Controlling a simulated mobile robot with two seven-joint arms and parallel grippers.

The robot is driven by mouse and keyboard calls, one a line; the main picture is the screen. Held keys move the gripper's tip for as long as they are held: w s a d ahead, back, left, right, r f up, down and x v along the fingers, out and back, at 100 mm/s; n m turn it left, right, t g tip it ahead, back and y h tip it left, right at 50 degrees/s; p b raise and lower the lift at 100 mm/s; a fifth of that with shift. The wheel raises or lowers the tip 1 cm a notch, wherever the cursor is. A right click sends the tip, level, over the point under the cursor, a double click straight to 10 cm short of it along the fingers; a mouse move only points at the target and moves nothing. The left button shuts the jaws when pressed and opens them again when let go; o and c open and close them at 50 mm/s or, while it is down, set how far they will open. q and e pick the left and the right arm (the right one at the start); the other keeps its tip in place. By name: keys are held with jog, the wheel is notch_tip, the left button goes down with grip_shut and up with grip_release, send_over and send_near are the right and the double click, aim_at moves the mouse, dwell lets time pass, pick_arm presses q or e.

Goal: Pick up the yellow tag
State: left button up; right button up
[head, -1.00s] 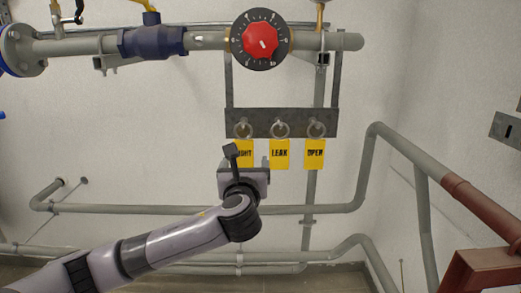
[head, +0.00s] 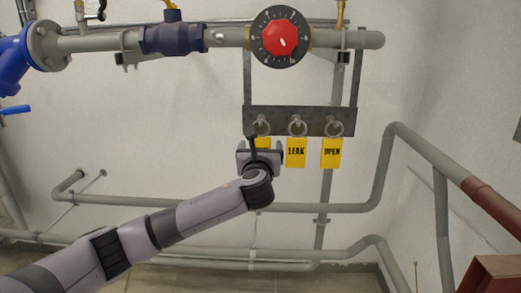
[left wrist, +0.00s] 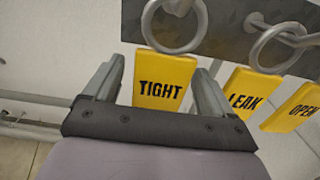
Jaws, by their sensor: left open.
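Three yellow tags hang in a row from rings on a dark metal bracket (head: 313,121). The left one, the TIGHT tag (left wrist: 165,83), is mostly hidden by my gripper in the head view, with its top edge (head: 264,143) showing. The LEAK tag (head: 296,153) is in the middle and the OPEN tag (head: 332,153) on the right. My left gripper (head: 260,150) is open in front of the TIGHT tag. In the left wrist view its two fingers (left wrist: 160,78) show on either side of that tag. I cannot tell whether they touch it. My right gripper is not in view.
A grey pipe with a red-knobbed dial (head: 281,38) and a blue valve (head: 174,38) runs above the bracket. Lower pipes (head: 330,207) run along the wall behind my arm. The LEAK tag hangs close beside my right-hand finger in the wrist view.

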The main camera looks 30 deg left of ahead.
pick_arm(q)
jog(key=c, duration=1)
jog(key=shift+c, duration=0.2)
jog(key=shift+r, duration=0.1)
jog(key=shift+r, duration=0.65)
jog(key=v, duration=1.8)
jog(key=shift+w, duration=0.15)
jog(key=shift+p+x, duration=1.55)
jog(key=shift+x, duration=6.65)
